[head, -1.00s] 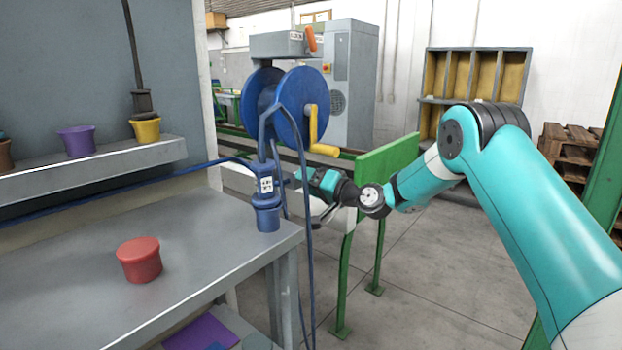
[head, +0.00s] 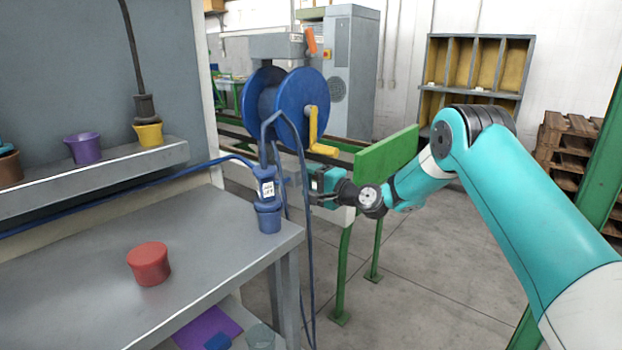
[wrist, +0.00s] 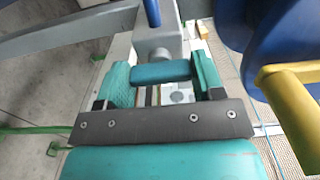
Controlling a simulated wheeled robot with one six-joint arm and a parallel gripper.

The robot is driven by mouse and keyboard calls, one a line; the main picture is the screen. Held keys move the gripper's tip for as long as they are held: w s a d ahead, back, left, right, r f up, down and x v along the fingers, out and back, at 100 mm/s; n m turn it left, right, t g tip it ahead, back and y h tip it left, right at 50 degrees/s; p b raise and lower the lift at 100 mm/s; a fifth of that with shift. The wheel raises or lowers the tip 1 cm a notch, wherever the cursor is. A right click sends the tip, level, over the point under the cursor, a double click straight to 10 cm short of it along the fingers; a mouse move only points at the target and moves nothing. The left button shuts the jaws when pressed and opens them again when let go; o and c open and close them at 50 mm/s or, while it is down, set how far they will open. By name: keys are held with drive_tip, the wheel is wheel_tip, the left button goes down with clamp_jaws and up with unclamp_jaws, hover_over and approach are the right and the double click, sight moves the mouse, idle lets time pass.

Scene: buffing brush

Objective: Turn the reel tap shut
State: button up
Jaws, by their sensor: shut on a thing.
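The reel tap shows in the wrist view as a grey body (wrist: 160,48) with a blue-teal handle (wrist: 160,73). My gripper (wrist: 163,78) has one teal finger at each end of this handle and is shut on it. In the head view my gripper (head: 318,187) is beside the blue hoses, below the blue reel (head: 305,105). The tap is hard to make out there, mostly hidden by the hoses and gripper. The reel's yellow crank (head: 314,135) is above my gripper, and it also shows at the right of the wrist view (wrist: 285,85).
A blue labelled tool (head: 266,185) stands in a blue cup (head: 268,217) at the bench's right edge, left of my gripper. A red pot (head: 149,263) sits on the grey bench (head: 205,255). A green panel (head: 388,153) is close behind my forearm.

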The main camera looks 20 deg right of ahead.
idle(0.5)
drive_tip(key=o, duration=0.9)
drive_tip(key=b+v, duration=0.2)
drive_tip(key=v, duration=1.5)
drive_tip(key=shift+s+d, duration=0.1)
drive_tip(key=shift+d, duration=0.05)
